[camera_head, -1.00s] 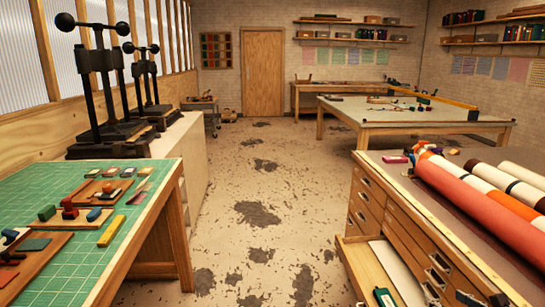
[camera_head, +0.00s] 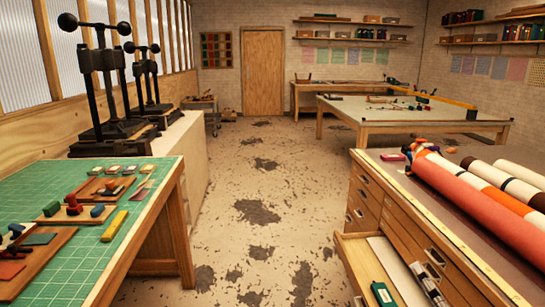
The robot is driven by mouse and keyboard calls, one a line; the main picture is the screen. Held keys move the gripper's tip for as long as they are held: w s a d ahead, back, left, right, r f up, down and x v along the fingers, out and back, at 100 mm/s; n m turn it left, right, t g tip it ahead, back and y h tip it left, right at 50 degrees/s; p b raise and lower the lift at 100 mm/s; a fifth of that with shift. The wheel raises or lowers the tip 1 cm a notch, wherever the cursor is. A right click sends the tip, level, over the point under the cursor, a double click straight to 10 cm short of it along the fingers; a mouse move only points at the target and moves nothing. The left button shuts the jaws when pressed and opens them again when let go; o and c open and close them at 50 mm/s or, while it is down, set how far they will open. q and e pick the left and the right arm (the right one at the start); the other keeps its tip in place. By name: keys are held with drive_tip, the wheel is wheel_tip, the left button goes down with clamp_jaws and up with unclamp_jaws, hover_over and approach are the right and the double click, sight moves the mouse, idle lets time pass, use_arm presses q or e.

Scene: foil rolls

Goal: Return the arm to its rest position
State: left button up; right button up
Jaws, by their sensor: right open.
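My right gripper (camera_head: 430,284) shows small and dark at the lower right, by the front of the drawer cabinet (camera_head: 365,194). It is open, and I see nothing between its fingers. It is beside the pulled-out drawer (camera_head: 352,262), below the cabinet top. Most of my right arm is out of view. My left gripper is not in view. Several foil rolls lie on the cabinet top, with a red-orange roll (camera_head: 470,200) at the front.
A green box (camera_head: 382,294) lies in the open drawer. A green-mat table (camera_head: 75,265) with small blocks stands at the left, beside black presses (camera_head: 104,85). The floor (camera_head: 255,235) between is clear. Another worktable (camera_head: 400,125) stands behind.

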drive_tip(key=s+d+f+m+g+h, duration=0.3)
drive_tip(key=s+f+m+h, duration=0.15)
drive_tip(key=m, duration=0.55)
drive_tip(key=s+d+f+m+g+h, duration=0.2)
drive_tip(key=s+d+f+m+h, duration=0.15)
drive_tip(key=m+h, duration=0.45)
drive_tip(key=s+a+f+m+g+y, duration=0.35)
drive_tip(key=s+f+m+g, duration=0.2)
drive_tip(key=f, duration=0.35)
drive_tip(key=s+a+f+m+g+y, duration=0.1)
drive_tip(key=s+a+f+g+y, duration=0.3)
drive_tip(key=s+a, duration=0.35)
drive_tip(key=s+a+f+m+g+y, duration=0.1)
drive_tip(key=s+a+f+g+y, duration=0.15)
drive_tip(key=s+a+f, duration=0.4)
wheel_tip(320, 180, down, 27)
drive_tip(key=s+a+b, duration=0.2)
drive_tip(key=s, duration=0.1)
drive_tip(key=s+d+f+g+b, duration=0.1)
drive_tip(key=s+d+f+b, duration=0.1)
drive_tip(key=s+f, duration=1.4)
drive_tip(key=shift+s+d+f+n+g, duration=0.35)
drive_tip(key=shift+d+f+g, duration=0.1)
drive_tip(key=shift+f, duration=0.35)
